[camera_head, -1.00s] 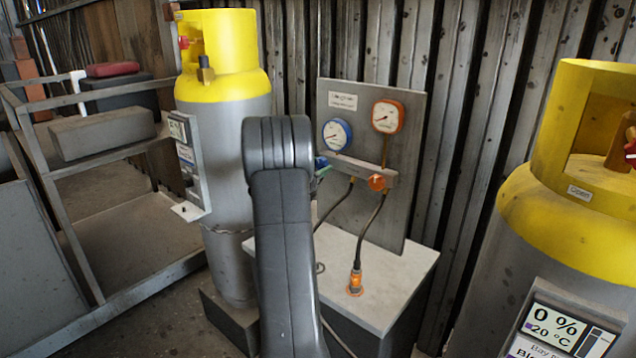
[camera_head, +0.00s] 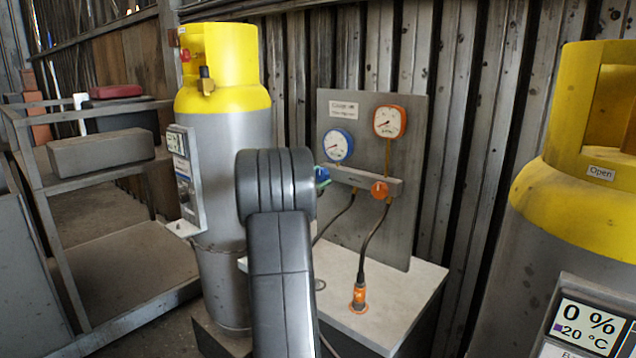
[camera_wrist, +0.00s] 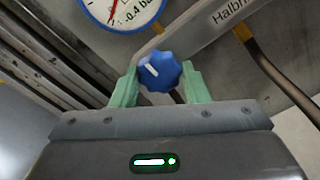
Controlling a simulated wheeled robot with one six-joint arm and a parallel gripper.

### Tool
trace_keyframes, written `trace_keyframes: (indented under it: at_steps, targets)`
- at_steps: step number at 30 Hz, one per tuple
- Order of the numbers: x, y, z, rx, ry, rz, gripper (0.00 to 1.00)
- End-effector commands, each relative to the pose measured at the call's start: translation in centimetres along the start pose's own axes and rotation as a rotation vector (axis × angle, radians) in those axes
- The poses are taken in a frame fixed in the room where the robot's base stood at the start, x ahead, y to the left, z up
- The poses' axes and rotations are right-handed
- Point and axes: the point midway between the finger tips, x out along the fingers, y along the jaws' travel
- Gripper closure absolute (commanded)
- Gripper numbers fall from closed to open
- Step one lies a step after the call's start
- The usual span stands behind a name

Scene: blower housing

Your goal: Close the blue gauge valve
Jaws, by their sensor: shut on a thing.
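The blue gauge valve knob (camera_wrist: 160,72) is a lobed blue knob with a white mark line, below the blue-rimmed gauge (camera_wrist: 122,8) in the wrist view. My gripper (camera_wrist: 163,85) has its two green fingers on either side of the knob and is shut on it. In the head view the blue knob (camera_head: 322,175) shows at the right edge of my dark arm, which hides most of the gripper. The blue gauge (camera_head: 337,145) sits above it on the grey panel (camera_head: 410,150).
An orange knob (camera_head: 379,190) and orange gauge (camera_head: 389,122) are just right of the blue ones. Hoses hang below, one ending at an orange fitting (camera_head: 358,297) on the white-topped stand (camera_head: 410,285). Yellow-topped cylinders stand left (camera_head: 228,60) and right (camera_head: 565,200).

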Motion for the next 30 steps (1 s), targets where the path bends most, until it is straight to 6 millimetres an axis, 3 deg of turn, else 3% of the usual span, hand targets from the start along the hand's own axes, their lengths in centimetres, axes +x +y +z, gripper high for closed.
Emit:
trace_keyframes:
  at_steps: [9, 10, 13, 23, 30]
  targets:
    - [0.0, 0.0, 0.0, 0.003, 0.001, -0.001, 0.81]
    - [0.0, 0.0, 0.0, 0.003, 0.001, -0.001, 0.55]
    - [0.0, 0.0, 0.0, 0.003, 0.001, -0.001, 0.37]
    - [-0.3, 0.0, 0.0, 0.002, 0.001, 0.0, 0.37]
    - [-4.0, 0.1, -0.1, 0.001, 0.003, 0.003, 0.37]
